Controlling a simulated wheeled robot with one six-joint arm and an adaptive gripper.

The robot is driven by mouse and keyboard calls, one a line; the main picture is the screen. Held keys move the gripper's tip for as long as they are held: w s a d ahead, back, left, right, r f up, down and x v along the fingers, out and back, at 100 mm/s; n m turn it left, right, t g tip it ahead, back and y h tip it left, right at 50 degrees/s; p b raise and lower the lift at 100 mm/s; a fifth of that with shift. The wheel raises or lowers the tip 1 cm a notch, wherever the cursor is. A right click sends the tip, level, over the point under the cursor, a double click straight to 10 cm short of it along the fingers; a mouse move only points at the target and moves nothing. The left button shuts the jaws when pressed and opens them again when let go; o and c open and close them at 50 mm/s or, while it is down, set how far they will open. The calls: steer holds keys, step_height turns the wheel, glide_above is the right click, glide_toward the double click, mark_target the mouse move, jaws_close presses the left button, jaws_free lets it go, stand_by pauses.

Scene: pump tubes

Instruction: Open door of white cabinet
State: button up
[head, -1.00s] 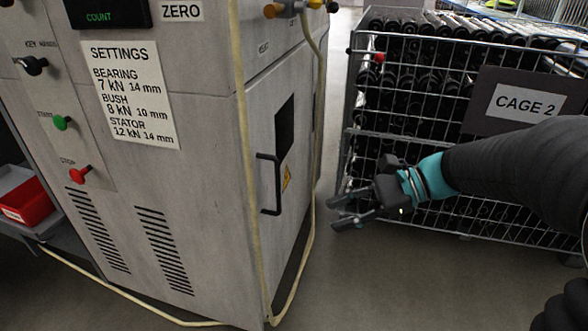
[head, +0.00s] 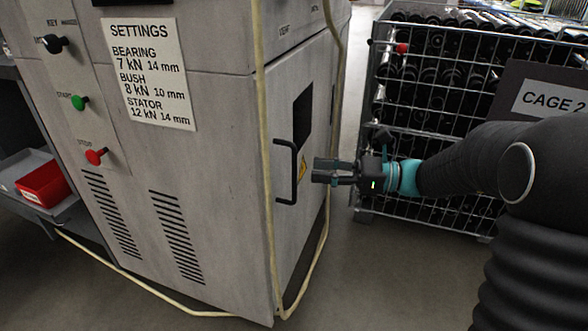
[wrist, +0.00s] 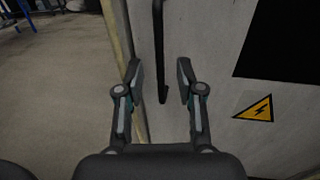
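The white-grey cabinet (head: 215,215) fills the left and middle of the head view. Its door (head: 310,150) on the right-hand side looks closed and bears a black bar handle (head: 293,172). My gripper (head: 316,172) is just right of the handle in the head view, level with it. In the wrist view my gripper (wrist: 159,80) is open, with the handle (wrist: 159,60) showing between its two fingers. The handle's lower end is in view. The fingers do not grip it, and I cannot tell the remaining depth gap.
A cream hose (head: 265,160) runs down the cabinet's front corner, and another hangs beyond the door. A wire cage (head: 420,145) of black tubes stands behind my arm. A red bin (head: 43,183) is at the left. Floor (head: 400,285) is clear before the cage.

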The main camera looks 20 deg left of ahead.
steer(key=a, duration=0.4)
steer(key=s+a, duration=0.1)
steer(key=a, duration=0.1)
steer(key=shift+a, duration=0.25)
steer(key=shift+w, duration=0.1)
jaws_close()
